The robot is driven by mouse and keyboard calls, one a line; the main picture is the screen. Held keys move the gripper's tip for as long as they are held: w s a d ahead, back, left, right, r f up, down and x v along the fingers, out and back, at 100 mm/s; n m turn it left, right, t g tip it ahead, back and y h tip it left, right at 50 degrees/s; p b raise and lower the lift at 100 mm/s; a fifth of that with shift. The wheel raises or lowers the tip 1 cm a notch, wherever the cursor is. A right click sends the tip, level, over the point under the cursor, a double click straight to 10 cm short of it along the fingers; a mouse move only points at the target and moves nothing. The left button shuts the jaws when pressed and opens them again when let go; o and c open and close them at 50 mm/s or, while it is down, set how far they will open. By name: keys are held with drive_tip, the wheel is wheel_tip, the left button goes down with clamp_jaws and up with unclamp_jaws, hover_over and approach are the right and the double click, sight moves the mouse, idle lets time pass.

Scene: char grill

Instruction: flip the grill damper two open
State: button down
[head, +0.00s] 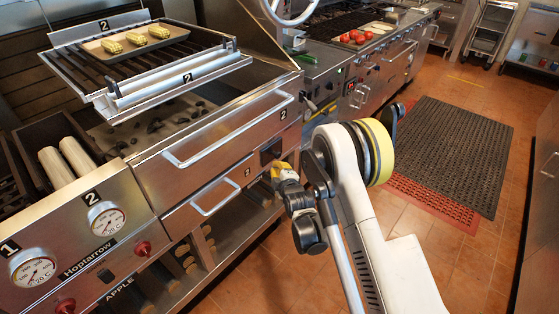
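The steel char grill (235,135) fills the left and middle of the head view. Its upper front, marked 2 at the right end, has a long bar handle. A dark square recess (270,152), perhaps damper two, sits low at the right of this front; I cannot tell its position. My gripper (281,168), with yellow and black parts, is just below and right of that recess, close to the grill front. Its fingertips are small and partly hidden, so contact and opening are unclear.
A lower drawer (205,200) has its own handle. A raised grate (140,62) carries a tray of corn. Gauges (34,271) and red knobs are at lower left. Tomatoes (354,37) lie on the far counter. Open tiled floor with mats (450,150) is to the right.

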drive_tip(key=shift+w, duration=0.1)
drive_tip(key=b, duration=0.2)
approach(272, 152)
drive_tip(key=a, duration=0.1)
drive_tip(key=w+a, duration=0.1)
drive_tip(key=a, duration=0.1)
drive_tip(key=shift+w+a, duration=0.2)
drive_tip(key=shift+a, duration=0.05)
drive_tip(key=shift+w+d+f+b, duration=0.25)
drive_tip(key=shift+w+d+b, duration=0.1)
drive_tip(key=shift+w, duration=0.15)
drive_tip(key=shift+w+d+f+b, duration=0.25)
drive_tip(key=shift+w+b, duration=0.05)
drive_tip(key=shift+w, duration=0.2)
drive_tip(key=shift+w+d+f, duration=0.15)
drive_tip(key=shift+w+d, duration=0.15)
drive_tip(key=shift+w, duration=0.25)
